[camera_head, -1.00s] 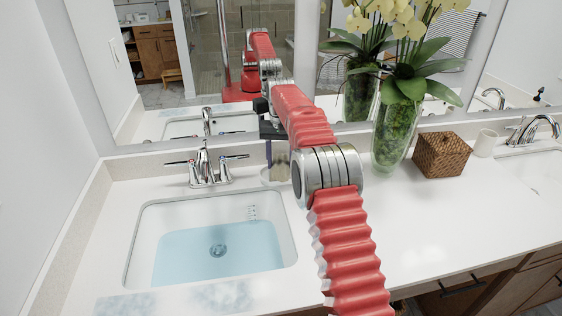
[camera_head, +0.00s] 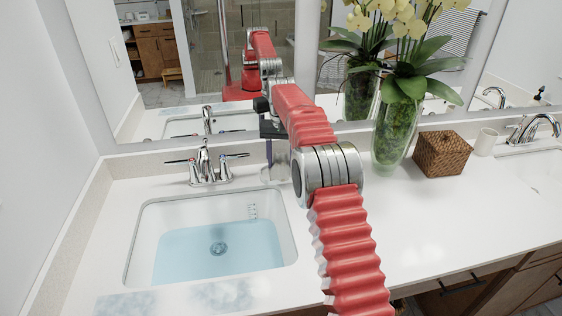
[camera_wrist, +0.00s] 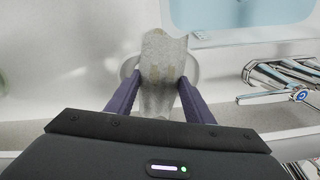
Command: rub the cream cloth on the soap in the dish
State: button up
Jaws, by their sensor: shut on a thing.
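My gripper (camera_wrist: 160,82) is shut on the cream cloth (camera_wrist: 163,55), which looks greyish with faint tan patches in the wrist view. The cloth hangs between the two purple fingers and extends past them. Behind it is a round, pale dish (camera_wrist: 193,72) whose rim shows on both sides of the cloth. The soap is not seen; the cloth covers the middle of the dish. In the head view my gripper (camera_head: 269,150) is over the dish (camera_head: 266,177), beside my arm, which partly hides it. I cannot tell whether the cloth touches the soap.
A sink (camera_head: 140,225) with bluish water lies to the left in the head view, with a chrome faucet (camera_head: 205,168) behind it. A glass vase (camera_head: 393,135) of orchids and a wicker box (camera_head: 442,154) stand to the right. The front right counter (camera_head: 430,215) is clear.

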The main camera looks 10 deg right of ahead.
aim_at(281, 162)
jog(key=shift+r, duration=3.45)
jog(key=shift+s, duration=0.15)
